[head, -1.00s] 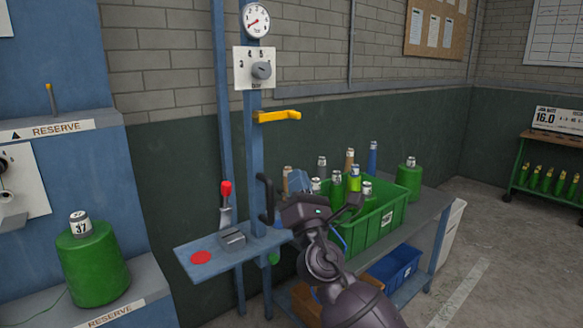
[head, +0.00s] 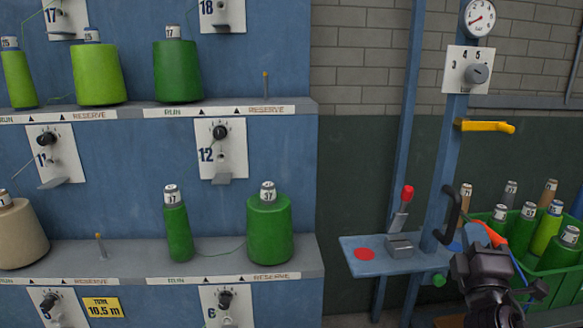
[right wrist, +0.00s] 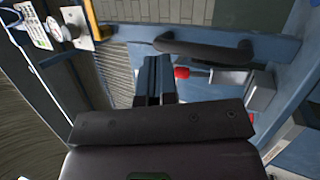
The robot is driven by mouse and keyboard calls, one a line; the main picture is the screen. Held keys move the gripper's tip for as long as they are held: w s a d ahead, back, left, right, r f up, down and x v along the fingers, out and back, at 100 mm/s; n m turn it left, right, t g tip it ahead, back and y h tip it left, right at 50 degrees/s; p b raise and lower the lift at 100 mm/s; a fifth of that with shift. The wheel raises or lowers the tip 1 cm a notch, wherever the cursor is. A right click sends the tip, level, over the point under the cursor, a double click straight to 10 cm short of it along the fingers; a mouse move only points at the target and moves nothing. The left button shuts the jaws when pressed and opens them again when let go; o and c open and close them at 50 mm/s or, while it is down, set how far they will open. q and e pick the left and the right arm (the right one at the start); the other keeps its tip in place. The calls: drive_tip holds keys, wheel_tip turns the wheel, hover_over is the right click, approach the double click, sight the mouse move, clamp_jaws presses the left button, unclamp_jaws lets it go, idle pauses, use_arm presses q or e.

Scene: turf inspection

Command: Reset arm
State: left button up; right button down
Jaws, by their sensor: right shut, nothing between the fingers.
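My right gripper (head: 482,240) is low at the right of the head view, in front of the blue post stand and beside the green crate. In the right wrist view its dark fingers (right wrist: 154,78) are together with nothing between them. A black curved handle (head: 452,212) on the stand is close by; it also shows in the right wrist view (right wrist: 205,51) beyond the fingertips. I cannot tell the exact gap between them. A red-knobbed lever (head: 403,208) stands on the blue shelf (head: 385,266). My left gripper is not in view.
The blue rack (head: 283,182) at left holds several yarn cones, including a dark green cone (head: 269,230). A yellow handle (head: 485,126) and a dial plate (head: 468,71) are on the post. The green crate (head: 560,287) holds several cones at right.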

drive_tip(key=s+a+f+m+g+y, duration=0.25)
drive_tip(key=f+m, duration=0.25)
drive_tip(key=f, duration=0.6)
drive_tip(key=s+a+f+m+g+y, duration=0.1)
drive_tip(key=s+f+m+g+y, duration=0.25)
drive_tip(key=f, duration=0.75)
drive_tip(key=s+a+f+m+g, duration=0.2)
drive_tip(key=s+f+m+g, duration=0.3)
drive_tip(key=s+f, duration=1.2)
drive_tip(key=s+m, duration=0.1)
drive_tip(key=s, duration=0.2)
drive_tip(key=shift+a+g+h, duration=0.25)
drive_tip(key=shift+g+h, duration=0.05)
drive_tip(key=shift+h, duration=0.1)
